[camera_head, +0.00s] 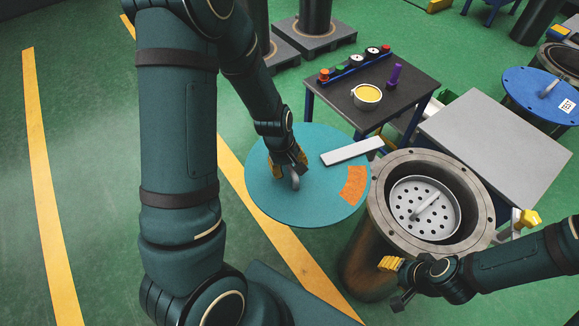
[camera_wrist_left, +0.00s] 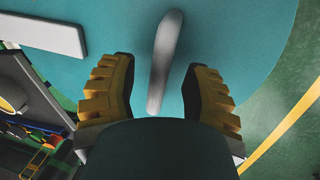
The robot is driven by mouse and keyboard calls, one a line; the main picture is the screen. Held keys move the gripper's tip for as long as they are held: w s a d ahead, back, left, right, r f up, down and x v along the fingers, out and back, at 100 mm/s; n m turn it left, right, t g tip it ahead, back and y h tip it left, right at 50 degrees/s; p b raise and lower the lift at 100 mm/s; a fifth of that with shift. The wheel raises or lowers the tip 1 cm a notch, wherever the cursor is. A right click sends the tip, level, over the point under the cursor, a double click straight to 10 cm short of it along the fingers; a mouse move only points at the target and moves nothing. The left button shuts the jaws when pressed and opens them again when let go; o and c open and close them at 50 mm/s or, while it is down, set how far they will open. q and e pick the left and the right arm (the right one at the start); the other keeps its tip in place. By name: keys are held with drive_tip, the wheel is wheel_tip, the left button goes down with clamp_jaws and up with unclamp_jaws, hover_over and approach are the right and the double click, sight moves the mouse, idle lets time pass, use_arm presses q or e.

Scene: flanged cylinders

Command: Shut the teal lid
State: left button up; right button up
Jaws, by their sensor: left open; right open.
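The teal lid (camera_head: 265,195) is a round disc swung out to the left of the flanged cylinder (camera_head: 376,228), whose top is open. A grey hinge bar (camera_head: 352,151) lies on the lid's right side, beside an orange patch (camera_head: 354,185). My left gripper (camera_head: 291,172) is at the lid's grey handle (camera_head: 295,181). In the left wrist view the handle (camera_wrist_left: 164,60) shows between the open yellow fingers, with a gap to each. My right gripper (camera_head: 392,282) is open near the cylinder's front rim, holding nothing visible. A perforated basket (camera_head: 405,204) sits inside the cylinder.
A dark table (camera_head: 375,100) behind the lid holds a yellow-filled pot (camera_head: 367,96), a purple object (camera_head: 394,75) and small gauges. A grey-topped box (camera_head: 490,140) and a blue-lidded cylinder (camera_head: 525,88) stand right. Green floor lies open at left.

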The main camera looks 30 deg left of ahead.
use_arm(q)
drive_tip(key=shift+f, duration=0.1)
clamp_jaws()
drive_tip(key=shift+s+d, duration=0.1)
drive_tip(key=shift+d, duration=0.1)
idle(0.4)
